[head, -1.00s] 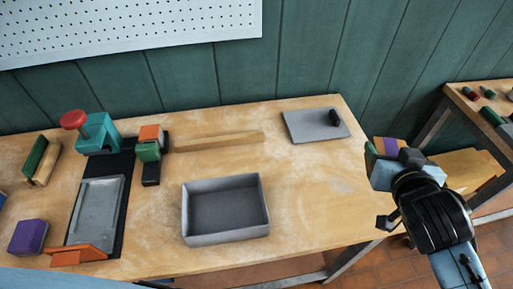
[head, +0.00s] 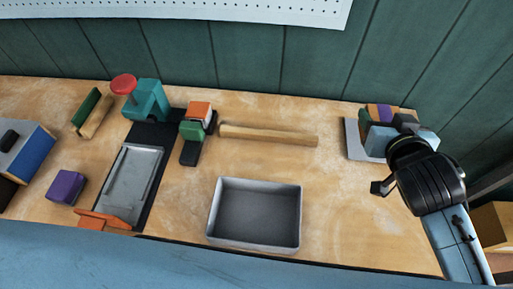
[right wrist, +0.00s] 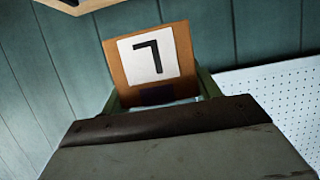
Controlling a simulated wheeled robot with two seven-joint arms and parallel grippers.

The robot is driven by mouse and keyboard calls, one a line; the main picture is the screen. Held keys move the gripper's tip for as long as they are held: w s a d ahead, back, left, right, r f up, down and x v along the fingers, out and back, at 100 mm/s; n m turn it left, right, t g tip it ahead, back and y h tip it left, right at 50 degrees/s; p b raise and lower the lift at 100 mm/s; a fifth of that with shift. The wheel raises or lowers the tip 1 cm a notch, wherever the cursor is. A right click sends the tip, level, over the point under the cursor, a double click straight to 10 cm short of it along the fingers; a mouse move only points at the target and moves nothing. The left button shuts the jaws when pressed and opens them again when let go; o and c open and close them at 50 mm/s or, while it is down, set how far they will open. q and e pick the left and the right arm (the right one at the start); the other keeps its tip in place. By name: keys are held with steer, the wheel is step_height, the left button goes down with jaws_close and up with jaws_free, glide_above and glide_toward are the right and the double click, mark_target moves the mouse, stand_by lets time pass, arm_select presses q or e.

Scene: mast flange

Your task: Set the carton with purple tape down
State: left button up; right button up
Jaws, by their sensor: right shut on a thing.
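The carton with purple tape (head: 379,111) is in my right gripper (head: 384,128), at the right end of the workbench in the head view. The right gripper is shut on it. In the right wrist view the carton (right wrist: 117,60) is brown, with a white label bearing a dark 7 and a purple strip of tape below. In the head view the carton and gripper overlap a grey plate (head: 352,143). I cannot tell whether the carton touches the plate. The gripper hides the carton's lower part. My left gripper is not in view.
On the workbench (head: 340,210) stand an open grey tray (head: 254,245), a wooden bar (head: 268,135), a purple block (head: 66,187), a teal device with a red knob (head: 147,100) and an orange and green clamp (head: 197,123). Bare wood lies right of the tray.

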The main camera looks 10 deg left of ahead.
steer(key=a+f+n+g+y+b, duration=0.4)
steer(key=a+n+y, duration=0.45)
steer(key=a, duration=0.55)
steer(key=shift+y, duration=0.45)
step_height(320, 180, down, 7)
steer(key=shift+r, duration=0.2)
step_height(320, 180, down, 4)
steer(key=shift+r+b, duration=0.15)
steer(key=shift+b, duration=0.4)
steer(key=shift+f, duration=0.35)
steer(key=o, duration=1.1)
